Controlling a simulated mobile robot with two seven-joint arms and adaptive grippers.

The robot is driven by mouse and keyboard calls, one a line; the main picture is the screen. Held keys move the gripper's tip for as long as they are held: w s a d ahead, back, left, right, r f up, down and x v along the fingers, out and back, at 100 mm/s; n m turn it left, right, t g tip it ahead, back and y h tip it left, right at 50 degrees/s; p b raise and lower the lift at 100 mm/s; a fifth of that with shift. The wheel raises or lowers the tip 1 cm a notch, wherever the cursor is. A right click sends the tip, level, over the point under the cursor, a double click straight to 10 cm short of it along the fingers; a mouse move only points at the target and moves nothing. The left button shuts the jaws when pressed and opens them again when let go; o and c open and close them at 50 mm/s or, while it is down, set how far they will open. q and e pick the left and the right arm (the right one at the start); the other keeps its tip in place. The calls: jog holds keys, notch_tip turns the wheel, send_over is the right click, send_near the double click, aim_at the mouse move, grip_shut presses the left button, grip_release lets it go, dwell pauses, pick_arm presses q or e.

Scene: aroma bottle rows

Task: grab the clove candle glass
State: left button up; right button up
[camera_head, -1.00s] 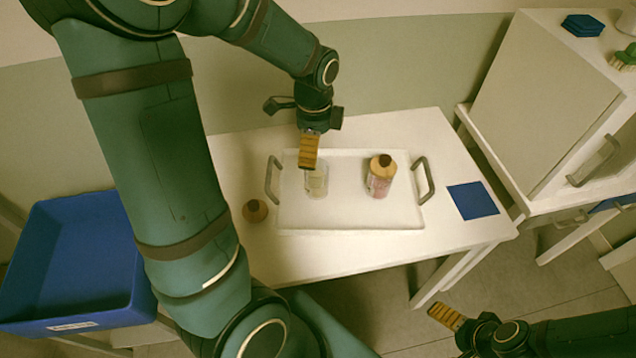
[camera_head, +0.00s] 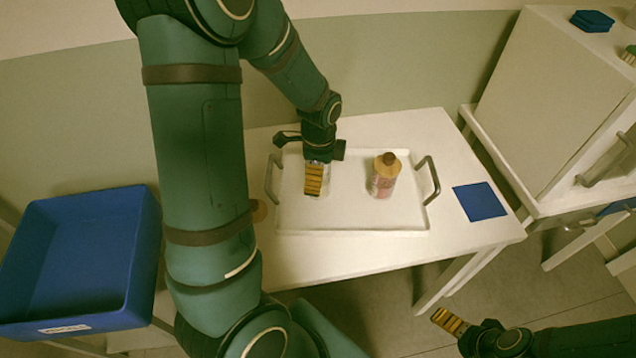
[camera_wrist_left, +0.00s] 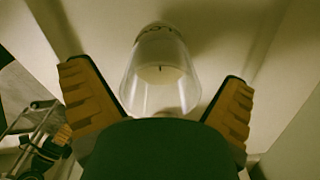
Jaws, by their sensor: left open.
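The clear candle glass (camera_wrist_left: 158,92) shows in the left wrist view, with pale wax and a dark wick inside. It sits between the two yellow-padded fingers of my left gripper (camera_wrist_left: 158,78), with a gap on each side. The gripper is open. In the head view my left gripper (camera_head: 314,180) is down at the left part of the white tray (camera_head: 350,218) and hides most of the glass. Any label naming the scent is unreadable. My right gripper (camera_head: 449,320) is at the lower right, away from the table; its opening is unclear.
A pink bottle with a tan top (camera_head: 385,176) stands on the tray's right part. A blue square mat (camera_head: 479,201) lies right of the tray. A blue bin (camera_head: 80,260) is at the left, a white cabinet (camera_head: 550,100) at the right. A brown round object (camera_head: 259,210) is mostly behind my arm.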

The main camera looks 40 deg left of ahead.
pick_arm(q)
jog(key=c, duration=1.4)
jog(key=shift+r, duration=0.1)
